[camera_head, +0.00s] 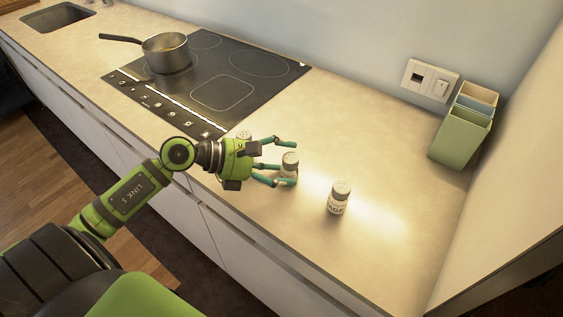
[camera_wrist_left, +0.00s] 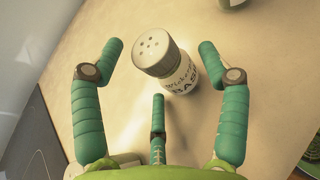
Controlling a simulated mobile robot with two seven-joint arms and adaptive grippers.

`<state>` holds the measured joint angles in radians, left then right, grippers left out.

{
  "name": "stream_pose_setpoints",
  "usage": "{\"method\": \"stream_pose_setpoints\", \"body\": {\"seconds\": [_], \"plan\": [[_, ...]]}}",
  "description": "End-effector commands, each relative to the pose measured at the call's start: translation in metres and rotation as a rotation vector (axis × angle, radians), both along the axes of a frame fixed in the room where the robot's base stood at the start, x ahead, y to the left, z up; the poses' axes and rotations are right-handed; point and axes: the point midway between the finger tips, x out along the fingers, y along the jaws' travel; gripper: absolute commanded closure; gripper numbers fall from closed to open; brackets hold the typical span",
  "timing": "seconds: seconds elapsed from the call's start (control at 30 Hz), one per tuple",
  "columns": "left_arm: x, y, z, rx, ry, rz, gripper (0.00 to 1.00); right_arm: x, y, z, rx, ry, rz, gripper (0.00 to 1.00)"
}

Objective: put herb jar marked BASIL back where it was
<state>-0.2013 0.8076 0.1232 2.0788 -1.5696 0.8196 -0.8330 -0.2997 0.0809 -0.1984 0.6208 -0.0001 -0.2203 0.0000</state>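The herb jar marked BASIL (camera_wrist_left: 184,75) has a pale lid with holes and a white label; only the start of the word reads in the left wrist view. In the head view the jar at my left fingertips (camera_head: 290,160) appears to be this one, standing on the counter and partly hidden by the fingers. My left gripper (camera_head: 283,162) is open, its three fingers spread around the jar's near side. In the left wrist view gaps show between the jar and the fingertips (camera_wrist_left: 163,65). My right gripper is not in view.
A second jar (camera_head: 338,197) stands to the right on the counter (camera_head: 390,240). Another jar (camera_head: 244,135) is partly hidden behind my left gripper. A pot (camera_head: 166,52) stands on the hob (camera_head: 225,92). The counter's front right is clear.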

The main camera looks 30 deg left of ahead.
Motion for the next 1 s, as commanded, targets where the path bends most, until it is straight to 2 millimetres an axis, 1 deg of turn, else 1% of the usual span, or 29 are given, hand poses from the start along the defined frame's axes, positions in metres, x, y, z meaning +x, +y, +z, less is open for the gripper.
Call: {"method": "stream_pose_setpoints", "body": {"seconds": [0.27,0.37,0.43,0.53,0.7,1.0], "plan": [[0.000,0.000,0.001,0.000,0.000,0.000,0.22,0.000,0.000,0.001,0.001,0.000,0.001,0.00],[0.000,0.000,0.006,0.000,0.000,0.000,0.22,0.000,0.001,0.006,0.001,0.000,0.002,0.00],[-0.004,0.005,0.004,0.002,0.003,0.001,0.22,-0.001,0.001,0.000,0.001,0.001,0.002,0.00],[-0.014,0.015,0.007,0.003,0.004,0.001,0.22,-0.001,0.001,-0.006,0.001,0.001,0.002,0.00],[-0.032,0.035,0.018,0.002,0.002,0.000,0.22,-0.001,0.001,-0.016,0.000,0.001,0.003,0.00],[-0.061,0.068,0.038,0.000,0.000,0.001,0.22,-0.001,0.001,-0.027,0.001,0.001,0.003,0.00]]}}
